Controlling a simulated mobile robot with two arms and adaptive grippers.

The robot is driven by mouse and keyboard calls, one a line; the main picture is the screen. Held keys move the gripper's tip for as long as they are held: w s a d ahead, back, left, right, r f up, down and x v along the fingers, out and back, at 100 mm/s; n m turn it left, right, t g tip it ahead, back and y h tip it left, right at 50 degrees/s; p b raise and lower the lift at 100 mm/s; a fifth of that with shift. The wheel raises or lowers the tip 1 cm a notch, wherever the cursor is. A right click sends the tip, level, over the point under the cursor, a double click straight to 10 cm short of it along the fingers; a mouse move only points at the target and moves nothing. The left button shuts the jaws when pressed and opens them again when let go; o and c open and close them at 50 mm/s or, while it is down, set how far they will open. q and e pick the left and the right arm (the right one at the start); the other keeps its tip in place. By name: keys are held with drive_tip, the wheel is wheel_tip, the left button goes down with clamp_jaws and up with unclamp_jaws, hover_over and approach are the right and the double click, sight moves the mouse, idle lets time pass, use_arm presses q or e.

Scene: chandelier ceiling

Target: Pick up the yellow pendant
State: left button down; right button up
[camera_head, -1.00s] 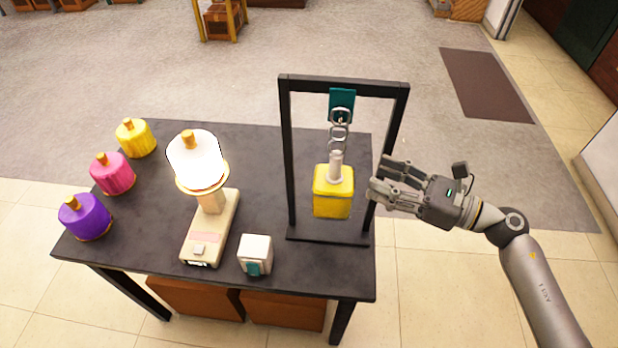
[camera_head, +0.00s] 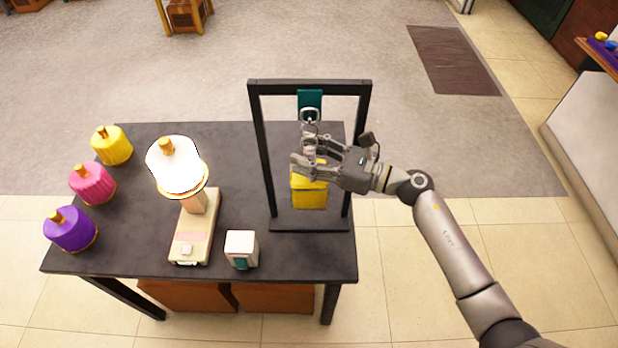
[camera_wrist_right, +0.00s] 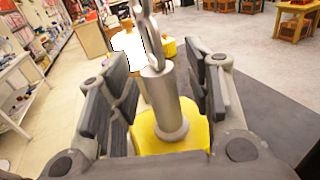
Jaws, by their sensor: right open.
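The yellow pendant (camera_head: 309,194) is a yellow block with a grey cylindrical stem. It hangs upright on metal rings inside a black frame (camera_head: 256,150). A teal strap (camera_head: 311,102) holds the rings at the crossbar. My right gripper (camera_head: 304,151) reaches in from the right, at the stem's height, and partly hides it. In the right wrist view the stem (camera_wrist_right: 168,98) stands between the two open fingers, with space on both sides, and the yellow block (camera_wrist_right: 155,140) lies below. My left gripper is not in view.
The black table (camera_head: 130,222) also holds a lit white lamp (camera_head: 176,165) on a beige base and a small white box (camera_head: 241,247). Yellow (camera_head: 112,146), pink (camera_head: 92,184) and purple (camera_head: 70,230) shades stand along its left edge. The frame's right post is close to my gripper.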

drive_tip(key=shift+c, duration=0.4)
clamp_jaws()
drive_tip(key=shift+w+r, duration=0.15)
